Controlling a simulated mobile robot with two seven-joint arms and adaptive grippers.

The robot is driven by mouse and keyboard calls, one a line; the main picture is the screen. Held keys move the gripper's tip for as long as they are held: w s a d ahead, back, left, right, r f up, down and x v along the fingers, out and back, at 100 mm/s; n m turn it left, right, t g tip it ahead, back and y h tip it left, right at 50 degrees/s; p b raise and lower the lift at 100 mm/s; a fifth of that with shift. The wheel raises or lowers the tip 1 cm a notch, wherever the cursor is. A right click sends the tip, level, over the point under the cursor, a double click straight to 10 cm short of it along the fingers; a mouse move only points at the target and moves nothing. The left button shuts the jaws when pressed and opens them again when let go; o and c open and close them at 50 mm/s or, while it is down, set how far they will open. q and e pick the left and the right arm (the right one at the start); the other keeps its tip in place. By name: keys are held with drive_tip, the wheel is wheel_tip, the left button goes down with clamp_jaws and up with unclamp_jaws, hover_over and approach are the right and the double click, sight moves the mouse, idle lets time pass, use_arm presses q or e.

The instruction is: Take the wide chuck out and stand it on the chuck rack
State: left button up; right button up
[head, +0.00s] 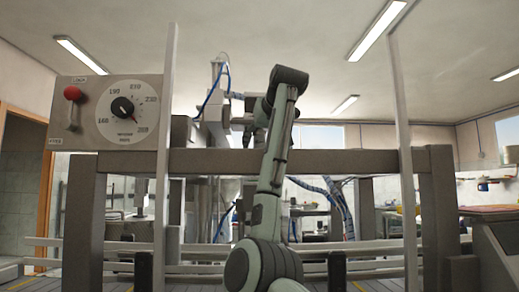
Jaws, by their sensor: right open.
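My right arm rises through the middle of the head view and bends at the top. My right gripper (261,122) is small and dark, partly hidden behind the arm, above the grey crossbeam and close to the pale machine head (216,112). It is open; I see nothing held in it. I cannot make out the wide chuck or the chuck rack. My left gripper is not in view.
A thick grey crossbeam (350,161) spans the machine between dark posts. Tall pale uprights (404,150) stand left and right of my arm. A panel with a dial (126,113) and a red-knobbed lever (72,94) is at left. Lower rails (355,247) cross in front.

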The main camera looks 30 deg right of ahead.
drive_tip(key=shift+c, duration=0.4)
clamp_jaws()
drive_tip(key=shift+w, duration=0.1)
